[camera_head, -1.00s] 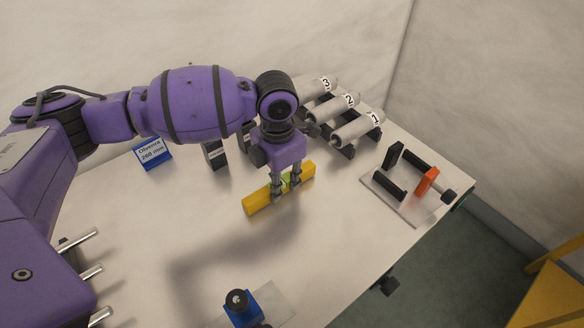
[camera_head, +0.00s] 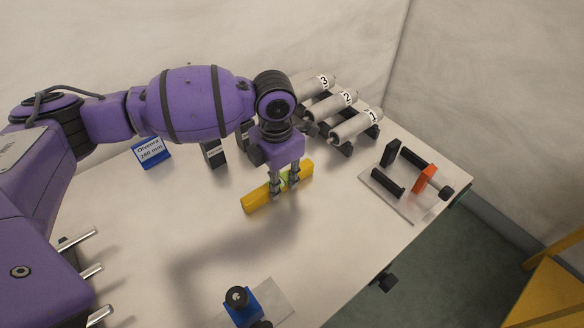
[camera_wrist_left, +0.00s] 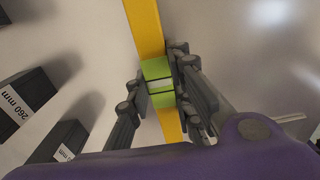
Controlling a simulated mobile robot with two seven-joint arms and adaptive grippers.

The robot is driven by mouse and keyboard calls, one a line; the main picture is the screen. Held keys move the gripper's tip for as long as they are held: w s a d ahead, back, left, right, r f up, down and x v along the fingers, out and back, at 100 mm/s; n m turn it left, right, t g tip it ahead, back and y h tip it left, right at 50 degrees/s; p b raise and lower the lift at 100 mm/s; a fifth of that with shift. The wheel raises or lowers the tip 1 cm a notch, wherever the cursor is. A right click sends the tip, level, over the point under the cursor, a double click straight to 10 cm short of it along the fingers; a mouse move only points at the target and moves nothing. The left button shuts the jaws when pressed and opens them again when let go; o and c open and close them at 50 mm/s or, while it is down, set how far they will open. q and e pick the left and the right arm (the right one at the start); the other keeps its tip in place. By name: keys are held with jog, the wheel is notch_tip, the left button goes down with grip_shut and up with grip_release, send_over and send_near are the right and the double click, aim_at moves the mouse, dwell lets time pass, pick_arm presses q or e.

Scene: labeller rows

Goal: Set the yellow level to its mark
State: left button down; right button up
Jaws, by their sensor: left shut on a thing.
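The yellow level (camera_head: 258,199) is a long yellow bar with a green middle part; it lies on or just above the white table, slanting up to the right. My left gripper (camera_head: 285,190) points down at its middle and is shut on it. In the left wrist view, the fingers (camera_wrist_left: 163,95) press on both sides of the green part (camera_wrist_left: 157,84), and the yellow bar (camera_wrist_left: 145,27) runs on past them. I cannot make out a mark for the level. My right gripper is not in view.
Numbered grey rollers (camera_head: 354,126) rest on black supports at the back. A clear plate (camera_head: 408,203) with black bars and an orange block stands right. A blue sign (camera_head: 151,152) and black blocks (camera_head: 214,153) stand back left. A blue device (camera_head: 242,305) is at the front.

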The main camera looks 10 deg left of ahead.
pick_arm(q)
jog(key=shift+f, duration=0.1)
jog(key=c, duration=1.5)
grip_release()
notch_tip(320, 180, up, 12)
jog(key=shift+r, duration=0.1)
